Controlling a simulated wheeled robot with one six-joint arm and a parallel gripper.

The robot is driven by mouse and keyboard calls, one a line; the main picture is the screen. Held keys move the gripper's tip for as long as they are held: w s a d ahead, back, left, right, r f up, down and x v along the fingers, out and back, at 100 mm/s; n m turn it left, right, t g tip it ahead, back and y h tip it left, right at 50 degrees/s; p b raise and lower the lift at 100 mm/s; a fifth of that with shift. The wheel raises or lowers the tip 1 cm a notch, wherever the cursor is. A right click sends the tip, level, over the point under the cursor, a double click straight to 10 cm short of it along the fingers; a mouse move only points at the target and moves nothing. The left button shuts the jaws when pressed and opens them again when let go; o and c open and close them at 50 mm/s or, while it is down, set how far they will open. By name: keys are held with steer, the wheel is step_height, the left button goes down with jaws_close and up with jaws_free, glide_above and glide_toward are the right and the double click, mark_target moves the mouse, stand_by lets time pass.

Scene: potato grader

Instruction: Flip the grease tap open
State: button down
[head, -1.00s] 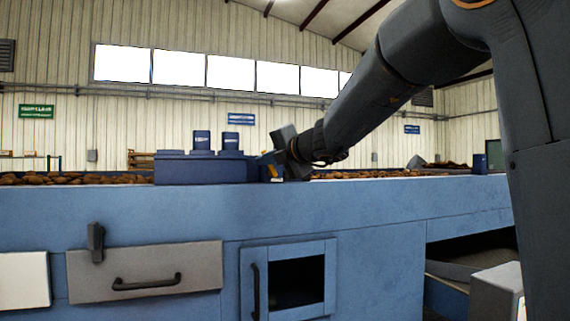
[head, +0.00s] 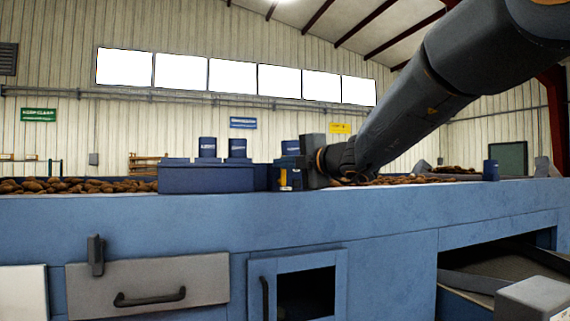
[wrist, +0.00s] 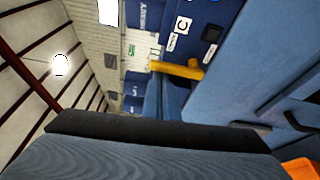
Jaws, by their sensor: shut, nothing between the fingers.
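The grease tap shows as a yellow lever (wrist: 178,70) in the wrist view, beside a dark blue block with white labels (wrist: 183,28). In the head view a small yellow part (head: 284,187) shows on the dark blue labelled block at the machine's top edge. My gripper (head: 312,160) is just right of that block in the head view. I cannot tell whether it touches the lever. It is shut and holds nothing. Its fingertips are hard to make out against the dark block.
The blue machine side (head: 150,225) carries a grey drawer (head: 205,270) with a black handle and a framed door (head: 340,275). Potatoes (head: 75,185) lie along its top. A dark blue housing (head: 205,180) stands left of my gripper. An open bay is at right.

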stand_by(0.4)
steer(key=s+a, duration=0.1)
steer(key=a, duration=0.3)
steer(key=b+v, duration=0.3)
steer(key=v, duration=0.7)
steer(key=shift+s, duration=0.2)
steer(key=shift+f, duration=0.1)
steer(key=s+d+f+n+g+h, duration=0.25)
steer(key=f+n, duration=0.45)
steer(key=f, duration=0.4)
steer(key=s+d+f+n+g+h, duration=0.1)
steer(key=s+f+n+g, duration=0.2)
steer(key=f+n, duration=0.6)
steer(key=s+d+f+n+g+h, duration=0.1)
steer(key=s+f+n+g+h, duration=0.15)
steer(key=f+n, duration=0.7)
steer(key=s+d+f+n+g+h, duration=0.1)
steer(key=s+d+f+n, duration=0.2)
steer(key=s+f+n, duration=0.2)
steer(key=s+d+f+n+g+h, duration=0.2)
steer(key=s+d+f+n, duration=0.2)
steer(key=f+n, duration=0.4)
steer(key=s+d+f+n+g+h+b, duration=0.1)
steer(key=s+d+f+n+h, duration=0.1)
steer(key=s+d+f+n, duration=0.2)
steer(key=s+f+n, duration=0.3)
steer(key=f, duration=0.2)
steer(key=shift+f+g, duration=0.3)
